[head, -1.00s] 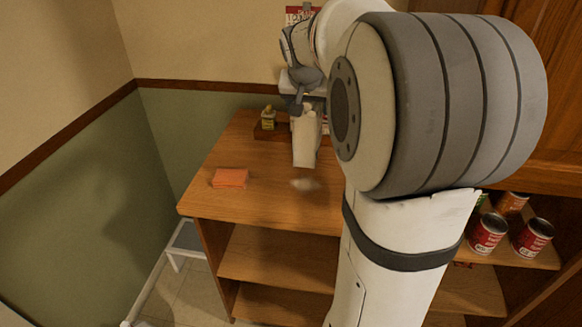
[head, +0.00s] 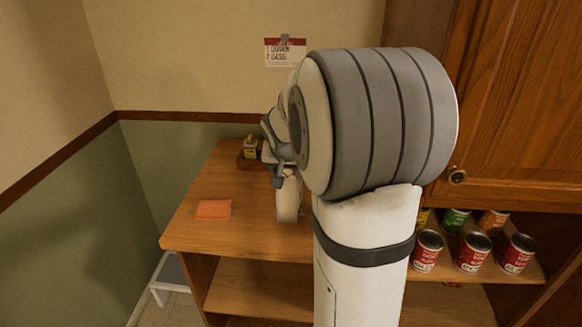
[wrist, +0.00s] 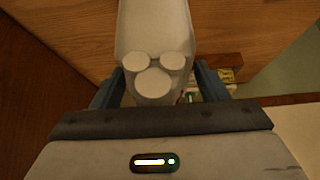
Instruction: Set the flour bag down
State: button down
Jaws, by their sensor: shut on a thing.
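The flour bag (head: 288,203) is a pale, tall white shape over the wooden counter (head: 245,235). My gripper (head: 284,173) is shut on its upper part from above. In the wrist view the bag (wrist: 153,30) lies between the two dark fingers (wrist: 155,82), with three round pale shapes at its near end. The bag looks about upright, and its lower end is at or very near the counter top; I cannot tell if it touches. My arm hides the counter to its right.
An orange sponge (head: 213,209) lies on the counter left of the bag. A yellow bottle (head: 250,146) stands in a wooden caddy (head: 248,162) behind. Several cans (head: 473,253) stand on a shelf at right, below a wooden cupboard door (head: 510,100). Bare counter lies around the sponge.

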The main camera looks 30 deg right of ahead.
jog(key=shift+r, duration=0.1)
jog(key=shift+c, duration=1.1)
grip_release()
jog(key=shift+s, duration=0.1)
